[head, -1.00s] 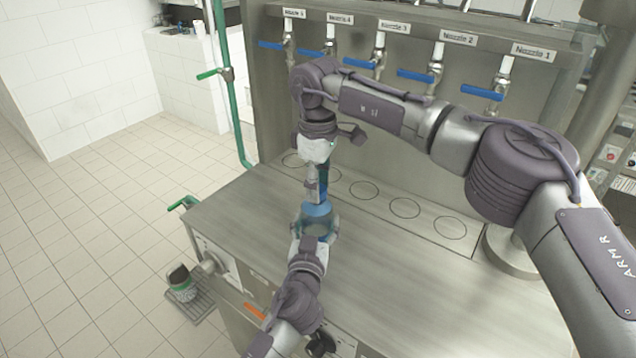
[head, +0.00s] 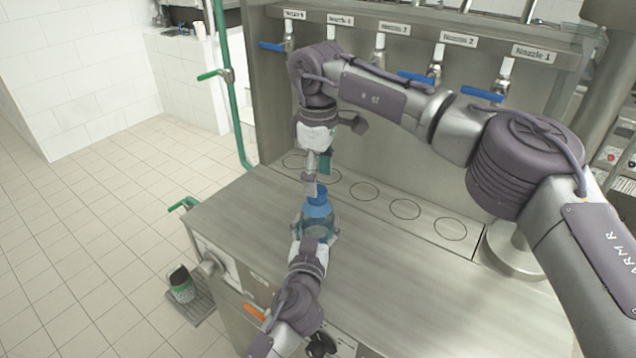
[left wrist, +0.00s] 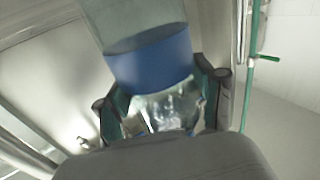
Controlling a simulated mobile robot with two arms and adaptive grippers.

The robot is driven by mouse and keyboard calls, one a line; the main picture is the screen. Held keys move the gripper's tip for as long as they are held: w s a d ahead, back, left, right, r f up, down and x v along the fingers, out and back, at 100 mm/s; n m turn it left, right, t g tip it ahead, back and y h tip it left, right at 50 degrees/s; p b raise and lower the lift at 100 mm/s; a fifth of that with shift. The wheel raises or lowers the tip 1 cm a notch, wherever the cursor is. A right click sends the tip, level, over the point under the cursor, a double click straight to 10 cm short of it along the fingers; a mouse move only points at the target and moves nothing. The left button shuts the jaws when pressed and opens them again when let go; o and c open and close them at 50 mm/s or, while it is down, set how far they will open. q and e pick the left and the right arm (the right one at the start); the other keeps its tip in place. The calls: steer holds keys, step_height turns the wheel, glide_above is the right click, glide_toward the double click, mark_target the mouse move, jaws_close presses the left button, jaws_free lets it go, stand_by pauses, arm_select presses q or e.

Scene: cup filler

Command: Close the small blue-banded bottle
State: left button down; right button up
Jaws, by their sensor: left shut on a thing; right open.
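The small blue-banded bottle (head: 318,212) is upright above the steel counter, in the middle of the head view. My left gripper (head: 318,232) is shut on its lower body. In the left wrist view the blue band (left wrist: 150,60) and clear walls show between the fingers of that gripper (left wrist: 160,105). A narrower blue piece (head: 319,192), which looks like a cap, is on the bottle's top; how firmly it sits I cannot tell. My right gripper (head: 317,174) points down just above it, open, with its fingers spread.
The steel counter (head: 245,205) has a row of marked circles (head: 364,191) along the back. Nozzles with blue levers (head: 482,94) hang above. A green pipe (head: 232,110) stands at the left. The counter's right side is clear.

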step_height(320, 180, up, 2)
steer(key=shift+r, duration=0.1)
steer(key=shift+c, duration=0.3)
